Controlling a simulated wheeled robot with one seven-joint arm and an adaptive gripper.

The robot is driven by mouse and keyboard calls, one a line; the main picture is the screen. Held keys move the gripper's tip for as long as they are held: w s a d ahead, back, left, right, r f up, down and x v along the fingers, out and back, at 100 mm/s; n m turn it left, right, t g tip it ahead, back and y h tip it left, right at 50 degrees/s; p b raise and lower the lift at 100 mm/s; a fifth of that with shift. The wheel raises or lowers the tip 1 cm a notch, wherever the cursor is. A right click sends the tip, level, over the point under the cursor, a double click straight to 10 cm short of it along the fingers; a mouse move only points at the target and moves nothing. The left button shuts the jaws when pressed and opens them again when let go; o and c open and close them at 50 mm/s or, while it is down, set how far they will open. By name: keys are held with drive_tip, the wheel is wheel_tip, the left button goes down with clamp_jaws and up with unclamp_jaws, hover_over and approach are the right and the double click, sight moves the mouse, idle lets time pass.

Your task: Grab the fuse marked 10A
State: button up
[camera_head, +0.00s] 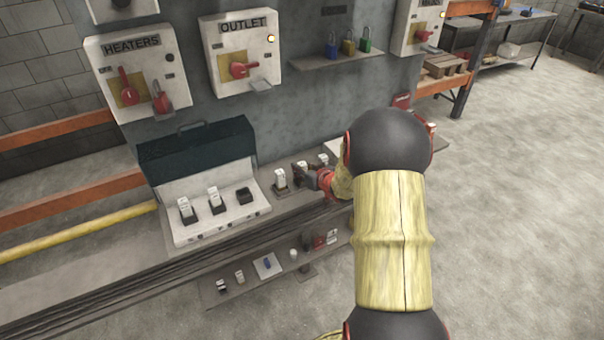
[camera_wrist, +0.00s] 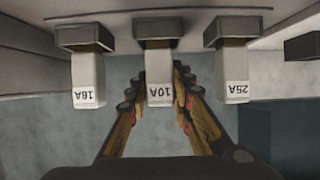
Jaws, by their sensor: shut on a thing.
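The fuse marked 10A (camera_wrist: 160,78) is white and hangs in the middle of the wrist view, where the labels appear upside down. Its far end meets a dark holder (camera_wrist: 158,28). My gripper (camera_wrist: 160,90) is shut on this fuse, with one finger on each side. A 16A fuse (camera_wrist: 87,82) is at its left and a 25A fuse (camera_wrist: 236,78) at its right, both outside my fingers. In the head view my gripper (camera_head: 305,173) is at the row of fuses on the ledge; the fuse in its grip is partly hidden and its label is unreadable there.
A teal-lidded case (camera_head: 200,150) with more fuses stands left of my gripper. A lower shelf (camera_head: 255,283) holds small parts. Heaters (camera_head: 140,75) and outlet (camera_head: 240,55) switch boxes hang above, beside a padlock shelf (camera_head: 335,58). Open floor lies right.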

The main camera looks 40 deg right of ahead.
clamp_jaws()
